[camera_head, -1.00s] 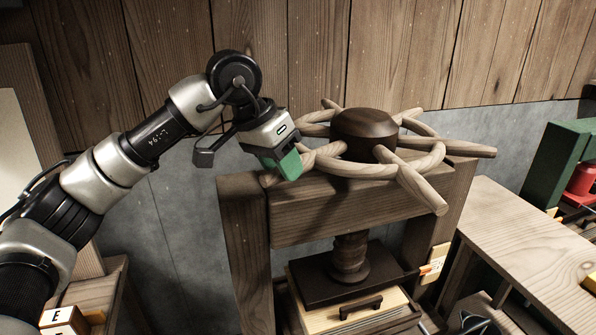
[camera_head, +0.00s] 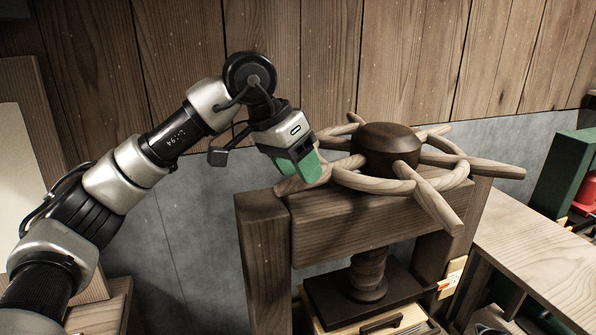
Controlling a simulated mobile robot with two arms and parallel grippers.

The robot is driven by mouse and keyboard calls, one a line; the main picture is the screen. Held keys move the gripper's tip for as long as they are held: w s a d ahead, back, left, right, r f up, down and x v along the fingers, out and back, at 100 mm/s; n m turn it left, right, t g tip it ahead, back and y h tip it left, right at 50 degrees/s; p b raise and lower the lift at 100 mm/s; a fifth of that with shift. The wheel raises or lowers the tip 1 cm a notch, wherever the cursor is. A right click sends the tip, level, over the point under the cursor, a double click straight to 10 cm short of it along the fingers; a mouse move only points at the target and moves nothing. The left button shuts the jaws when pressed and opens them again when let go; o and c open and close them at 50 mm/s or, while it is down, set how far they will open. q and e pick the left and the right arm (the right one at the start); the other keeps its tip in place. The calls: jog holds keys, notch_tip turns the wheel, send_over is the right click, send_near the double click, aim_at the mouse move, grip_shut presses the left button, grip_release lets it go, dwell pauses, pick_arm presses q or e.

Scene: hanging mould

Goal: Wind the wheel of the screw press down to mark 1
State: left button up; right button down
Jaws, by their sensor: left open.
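The screw press stands right of the middle, a dark wooden frame (camera_head: 345,232) with a pale spoked wheel (camera_head: 372,185) on top around a dark round hub (camera_head: 386,148). Below the beam, the thick wooden screw (camera_head: 369,272) meets a dark pressing plate (camera_head: 332,300). My left gripper (camera_head: 305,170), with green finger pads, is open at the wheel's left side, by the end of a spoke (camera_head: 288,186). I cannot tell whether the fingers touch it. A small pale tag with orange (camera_head: 452,280) is on the right post; its marks are too small to read. My right gripper is out of view.
A wooden bench (camera_head: 530,250) stands on the right, with a green frame (camera_head: 562,172) and a red object (camera_head: 587,192) behind it. A plank wall (camera_head: 420,60) closes off the back. Bare grey wall shows left of the press.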

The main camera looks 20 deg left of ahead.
pick_arm(q)
jog(key=shift+o, duration=0.3)
jog(key=shift+d+f, duration=0.1)
jog(key=shift+f, duration=0.15)
jog(key=shift+r, duration=0.3)
jog(key=b+v, duration=0.1)
jog(key=v, duration=0.9)
jog(key=shift+r, duration=0.15)
jog(key=shift+s, duration=0.1)
